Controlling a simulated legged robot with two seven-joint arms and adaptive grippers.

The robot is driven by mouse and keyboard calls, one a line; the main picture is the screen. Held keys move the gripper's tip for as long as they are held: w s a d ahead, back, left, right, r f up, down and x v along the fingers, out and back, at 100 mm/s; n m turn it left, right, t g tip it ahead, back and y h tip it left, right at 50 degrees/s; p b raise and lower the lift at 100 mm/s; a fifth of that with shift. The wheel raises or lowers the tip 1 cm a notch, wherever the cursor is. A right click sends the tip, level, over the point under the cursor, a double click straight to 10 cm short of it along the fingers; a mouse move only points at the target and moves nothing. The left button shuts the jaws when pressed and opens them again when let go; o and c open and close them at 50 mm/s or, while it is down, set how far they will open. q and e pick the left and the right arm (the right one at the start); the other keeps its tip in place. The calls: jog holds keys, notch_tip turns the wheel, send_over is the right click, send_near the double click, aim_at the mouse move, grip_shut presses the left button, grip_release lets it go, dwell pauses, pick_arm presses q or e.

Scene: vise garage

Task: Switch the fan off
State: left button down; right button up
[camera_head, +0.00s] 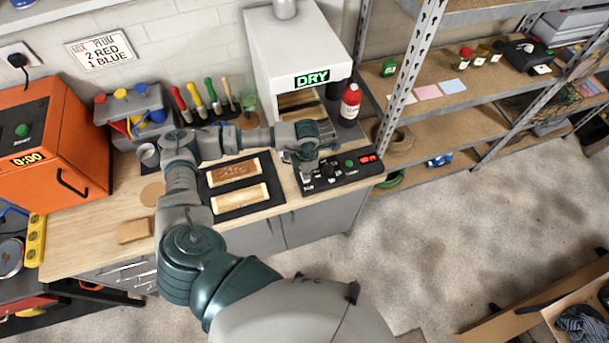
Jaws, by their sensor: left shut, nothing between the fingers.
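A white hood-like machine (300,48) with a lit green "DRY" sign (312,78) stands at the back of the workbench. A dark control panel (345,177) sits at the bench's front right edge. My left arm reaches across the bench from the left. My left gripper (306,171) is shut and empty, pointing down at the left part of the panel. It hides the controls there, and I cannot tell whether it touches them. No separate fan is visible. My right gripper is not in view.
Two wooden pieces on dark trays (246,210) lie left of the panel. A red bottle (350,103) stands behind it. An orange machine (50,145) is at the left, and metal shelves (450,125) are at the right.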

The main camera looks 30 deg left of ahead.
pick_arm(q)
jog(key=shift+f+b, duration=1)
jog(key=shift+f, duration=0.1)
dwell(0.5)
jog(key=shift+r, duration=0.15)
jog(key=shift+r+p, duration=2)
jog(key=shift+r, duration=1.4)
